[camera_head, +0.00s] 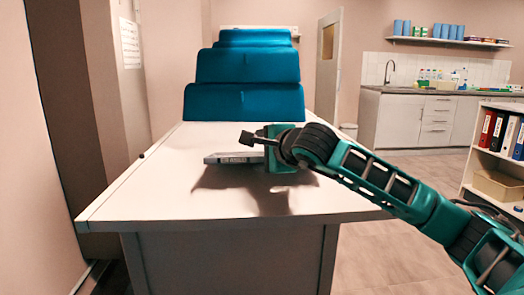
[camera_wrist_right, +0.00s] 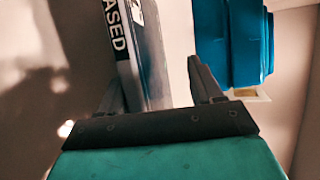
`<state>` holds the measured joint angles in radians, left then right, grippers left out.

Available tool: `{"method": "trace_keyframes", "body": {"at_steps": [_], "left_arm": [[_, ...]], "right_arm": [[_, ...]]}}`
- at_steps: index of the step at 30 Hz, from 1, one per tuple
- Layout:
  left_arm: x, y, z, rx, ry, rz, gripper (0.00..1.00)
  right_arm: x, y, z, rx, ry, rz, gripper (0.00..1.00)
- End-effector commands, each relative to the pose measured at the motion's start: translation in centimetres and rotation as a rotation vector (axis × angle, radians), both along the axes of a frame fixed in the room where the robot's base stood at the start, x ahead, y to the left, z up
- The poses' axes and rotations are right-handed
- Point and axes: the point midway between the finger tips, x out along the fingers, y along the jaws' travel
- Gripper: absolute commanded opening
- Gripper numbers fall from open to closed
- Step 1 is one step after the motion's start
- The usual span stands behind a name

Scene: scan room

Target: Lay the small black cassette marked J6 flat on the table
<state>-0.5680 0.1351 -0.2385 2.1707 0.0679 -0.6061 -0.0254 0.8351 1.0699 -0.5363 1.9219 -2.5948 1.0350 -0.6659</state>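A flat dark cassette (camera_head: 232,158) with a pale lettered edge shows over the near part of the white table (camera_head: 130,200). In the right wrist view the cassette (camera_wrist_right: 135,50) shows the letters "ASED" on its edge; I cannot read a J6 mark. My right gripper (camera_head: 255,148) is at its right end. In the wrist view its fingers (camera_wrist_right: 158,85) are apart, with the cassette beside the left finger and a gap to the right finger. A shadow lies below the cassette; I cannot tell whether it touches the table. My left gripper is not in view.
Blue pads (camera_head: 245,102) stand at the table's far end. A shelf with binders (camera_head: 500,135) is at the right, and a counter with a sink (camera_head: 415,115) at the back. The table's near left part is clear. A wall is close on the left.

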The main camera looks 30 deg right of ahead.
Motion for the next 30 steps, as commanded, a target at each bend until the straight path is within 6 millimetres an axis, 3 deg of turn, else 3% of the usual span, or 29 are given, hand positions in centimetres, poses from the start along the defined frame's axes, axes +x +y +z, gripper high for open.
{"method": "trace_keyframes", "body": {"at_steps": [13, 30], "left_arm": [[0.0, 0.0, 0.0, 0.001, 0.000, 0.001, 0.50], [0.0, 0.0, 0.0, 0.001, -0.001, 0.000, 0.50]], "right_arm": [[-0.1, 0.0, 0.1, 0.000, -0.002, 0.001, 0.64], [-2.6, 0.2, 0.9, 0.000, -0.002, 0.000, 0.64]]}}
